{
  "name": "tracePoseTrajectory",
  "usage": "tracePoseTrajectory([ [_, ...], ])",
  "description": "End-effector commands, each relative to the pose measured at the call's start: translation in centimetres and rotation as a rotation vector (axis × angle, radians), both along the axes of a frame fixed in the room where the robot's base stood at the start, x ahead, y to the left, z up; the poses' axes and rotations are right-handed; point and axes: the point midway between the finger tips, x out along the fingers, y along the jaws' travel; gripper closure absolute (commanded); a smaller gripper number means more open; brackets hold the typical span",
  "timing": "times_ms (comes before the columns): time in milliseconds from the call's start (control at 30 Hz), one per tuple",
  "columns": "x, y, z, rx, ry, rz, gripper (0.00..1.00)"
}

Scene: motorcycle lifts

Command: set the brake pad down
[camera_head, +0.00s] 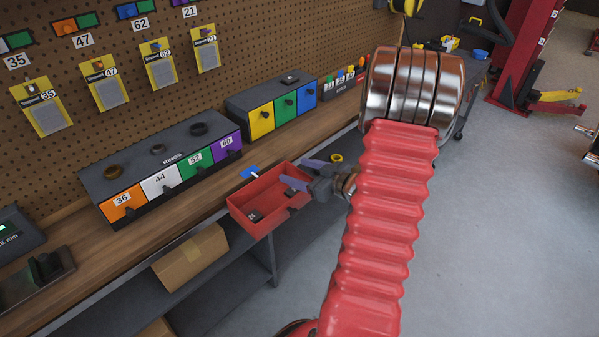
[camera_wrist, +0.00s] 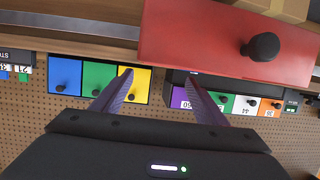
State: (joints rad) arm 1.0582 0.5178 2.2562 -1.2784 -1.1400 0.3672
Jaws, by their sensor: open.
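My gripper (camera_head: 302,173) is open, its two purple fingers spread at the right side of a red tray (camera_head: 243,206). In the wrist view the fingers of my gripper (camera_wrist: 160,80) stand apart with nothing between them.
The wooden bench (camera_head: 60,232) runs along a pegboard wall. A cabinet with orange, white, green and purple drawers (camera_head: 165,180) and one with yellow, green and blue drawers (camera_head: 283,107) stand on it. A cardboard box (camera_head: 190,258) sits below.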

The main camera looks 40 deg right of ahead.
Motion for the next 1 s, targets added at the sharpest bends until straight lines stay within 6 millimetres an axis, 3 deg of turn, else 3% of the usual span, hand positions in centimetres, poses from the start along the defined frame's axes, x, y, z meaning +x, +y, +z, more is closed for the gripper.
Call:
tracePoseTrajectory([
  [200,0.0,0.0,1.2,-0.002,-0.001,0.001,0.33],
  [1000,-10.7,-1.0,4.4,-0.001,0.0,-0.003,0.33],
])
